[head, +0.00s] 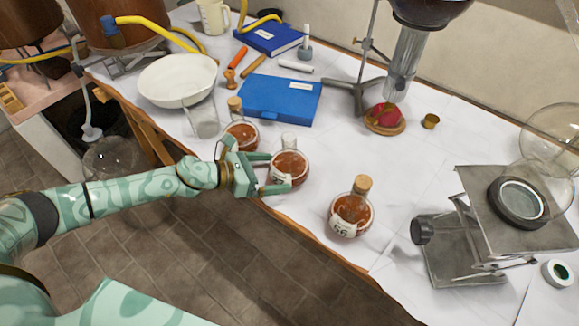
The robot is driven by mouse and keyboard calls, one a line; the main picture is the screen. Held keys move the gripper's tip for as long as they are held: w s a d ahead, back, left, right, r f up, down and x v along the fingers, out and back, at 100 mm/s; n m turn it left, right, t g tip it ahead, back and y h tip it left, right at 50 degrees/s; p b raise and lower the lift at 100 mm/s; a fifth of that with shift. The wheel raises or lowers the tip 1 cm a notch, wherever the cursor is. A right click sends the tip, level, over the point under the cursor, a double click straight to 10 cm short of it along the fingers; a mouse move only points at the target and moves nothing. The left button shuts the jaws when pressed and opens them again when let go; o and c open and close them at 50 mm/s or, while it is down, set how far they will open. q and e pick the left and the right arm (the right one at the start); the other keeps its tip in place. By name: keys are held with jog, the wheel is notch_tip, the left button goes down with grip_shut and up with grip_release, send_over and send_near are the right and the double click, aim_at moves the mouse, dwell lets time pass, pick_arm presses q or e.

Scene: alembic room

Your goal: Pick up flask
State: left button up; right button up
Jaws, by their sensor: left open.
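Round flasks of red-brown liquid stand along the table's front edge. The middle flask (289,168) has a clear neck and stands at my left gripper (271,168). That gripper is open, with its fingers on the flask's left side, one toward its front and one toward its back; contact cannot be told. A second flask (242,134) with a cork stands behind the gripper, partly hidden by it. A third flask (351,212), corked and labelled 66, stands apart to the right. My right gripper is not in view.
A glass beaker (204,120), a white bowl (178,80) and a blue case (279,101) stand behind the flasks. A metal lab jack (465,245) is at the right. A stand (357,90) rises at the back.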

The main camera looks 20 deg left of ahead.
aim_at(290, 164)
pick_arm(q)
jog(key=x, duration=0.5)
jog(key=shift+w+d+r, duration=0.1)
jog(key=shift+d+r, duration=0.15)
jog(key=shift+r, duration=0.15)
jog(key=c, duration=1.1)
jog(key=shift+o, duration=0.2)
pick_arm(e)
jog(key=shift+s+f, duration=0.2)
pick_arm(q)
jog(key=shift+r, duration=0.1)
jog(key=shift+w+r, duration=0.1)
jog(key=shift+r, duration=0.6)
jog(key=s+r+p, duration=0.1)
jog(key=r+p, duration=0.1)
jog(key=s+r+p, duration=0.2)
jog(key=r, duration=0.1)
jog(key=s+r+p, duration=0.1)
jog(key=r+p, duration=0.1)
jog(key=shift+s+r, duration=0.25)
jog(key=shift+s, duration=0.1)
jog(key=s+r+p, duration=0.3)
jog(key=s+r, duration=0.1)
jog(key=s, duration=0.5)
jog(key=shift+s+p, duration=0.15)
jog(key=shift+p, duration=0.15)
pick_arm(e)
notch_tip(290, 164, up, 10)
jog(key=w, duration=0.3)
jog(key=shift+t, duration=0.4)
